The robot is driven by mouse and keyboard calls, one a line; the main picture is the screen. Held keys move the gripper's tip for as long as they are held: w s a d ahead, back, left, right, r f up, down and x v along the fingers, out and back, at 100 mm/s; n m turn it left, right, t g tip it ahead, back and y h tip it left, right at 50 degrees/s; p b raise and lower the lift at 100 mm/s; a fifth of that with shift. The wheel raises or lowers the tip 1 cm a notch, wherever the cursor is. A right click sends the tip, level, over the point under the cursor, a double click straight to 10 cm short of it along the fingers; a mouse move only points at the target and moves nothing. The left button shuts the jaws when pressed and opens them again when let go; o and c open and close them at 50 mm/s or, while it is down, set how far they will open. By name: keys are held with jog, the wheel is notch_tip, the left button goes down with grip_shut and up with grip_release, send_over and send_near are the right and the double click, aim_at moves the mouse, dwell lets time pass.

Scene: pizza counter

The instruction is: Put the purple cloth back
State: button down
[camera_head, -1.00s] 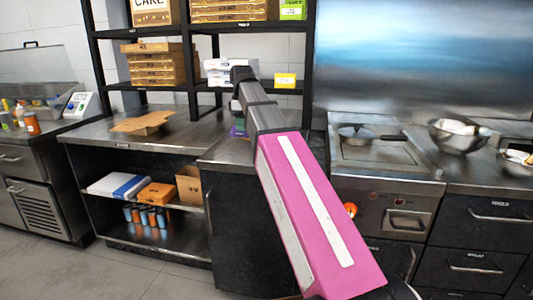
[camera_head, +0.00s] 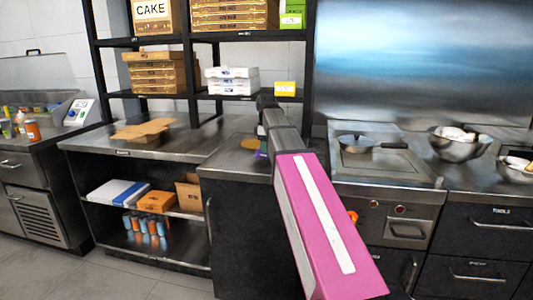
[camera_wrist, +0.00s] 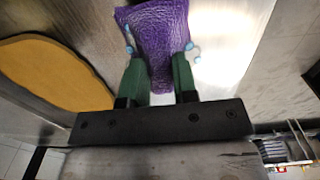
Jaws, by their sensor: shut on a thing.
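The purple cloth (camera_wrist: 158,38) is between the green fingers of my gripper (camera_wrist: 160,72) in the wrist view. The gripper is shut on it, and the cloth spreads out beyond the fingertips. Beneath it is a bright metal surface. The fingers are mostly hidden there by my pink and dark arm.
A round tan board (camera_wrist: 50,72) lies left of the gripper in the wrist view. A shelf rack (camera_head: 189,60) with stacked boxes stands behind. A pan (camera_head: 357,144) and a steel bowl (camera_head: 456,146) are at right.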

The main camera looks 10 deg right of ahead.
notch_tip(320, 180, down, 2)
jog(key=shift+f, duration=0.25)
jog(key=c, duration=0.9)
grip_release()
notch_tip(320, 180, up, 12)
